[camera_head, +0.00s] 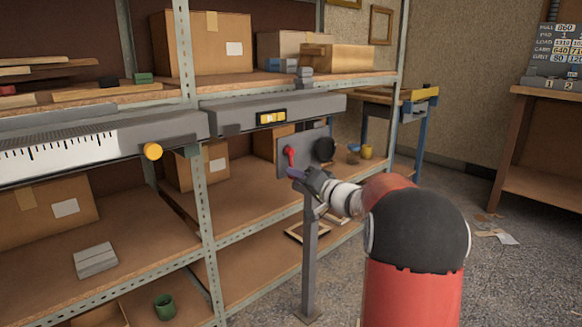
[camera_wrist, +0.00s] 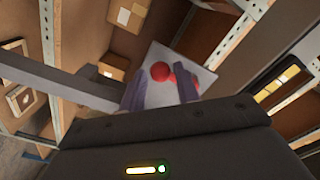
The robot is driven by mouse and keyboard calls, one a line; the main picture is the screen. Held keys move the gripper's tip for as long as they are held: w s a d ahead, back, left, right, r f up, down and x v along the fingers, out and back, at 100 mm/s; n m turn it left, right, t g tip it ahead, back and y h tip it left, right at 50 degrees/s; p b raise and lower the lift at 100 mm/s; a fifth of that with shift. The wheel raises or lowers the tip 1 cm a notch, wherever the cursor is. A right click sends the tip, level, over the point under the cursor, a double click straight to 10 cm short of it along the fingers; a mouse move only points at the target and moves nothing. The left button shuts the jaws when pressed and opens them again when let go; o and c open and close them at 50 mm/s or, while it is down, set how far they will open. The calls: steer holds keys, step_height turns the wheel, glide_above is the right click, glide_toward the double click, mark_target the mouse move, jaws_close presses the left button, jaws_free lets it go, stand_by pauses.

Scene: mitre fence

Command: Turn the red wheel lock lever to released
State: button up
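The red lever (camera_head: 290,156) is on a grey plate (camera_head: 309,141) on a post in the head view. It stands roughly upright, leaning slightly. A round black part (camera_head: 325,149) sits on the same plate to its right. My gripper (camera_head: 296,173) is just below and in front of the lever. In the wrist view my gripper (camera_wrist: 158,73) has its two fingers apart, with a red round knob (camera_wrist: 160,71) showing between them and more red behind the right finger. The plate (camera_wrist: 166,52) lies behind. I cannot tell whether the fingers touch the lever.
A long grey fence beam with a scale (camera_head: 60,150) and a yellow knob (camera_head: 152,151) runs at the left. Metal shelving (camera_head: 205,200) with cardboard boxes (camera_head: 203,45) stands behind. A wooden bench (camera_head: 540,130) stands at the right. The floor between is mostly clear.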

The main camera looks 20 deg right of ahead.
steer(key=shift+a+r, duration=0.1)
steer(key=shift+r, duration=0.05)
stand_by(0.4)
steer(key=shift+s+a+r+b, duration=0.15)
steer(key=shift+a+b, duration=0.25)
steer(key=shift+b, duration=0.15)
steer(key=shift+s+a+r+b, duration=0.1)
steer(key=shift+s+a+b, duration=0.05)
steer(key=shift+a+b, duration=0.3)
steer(key=shift+s+a+r+b, duration=0.25)
steer(key=shift+a+r+b, duration=0.3)
steer(key=shift+b, duration=0.1)
steer(key=shift+a, duration=0.1)
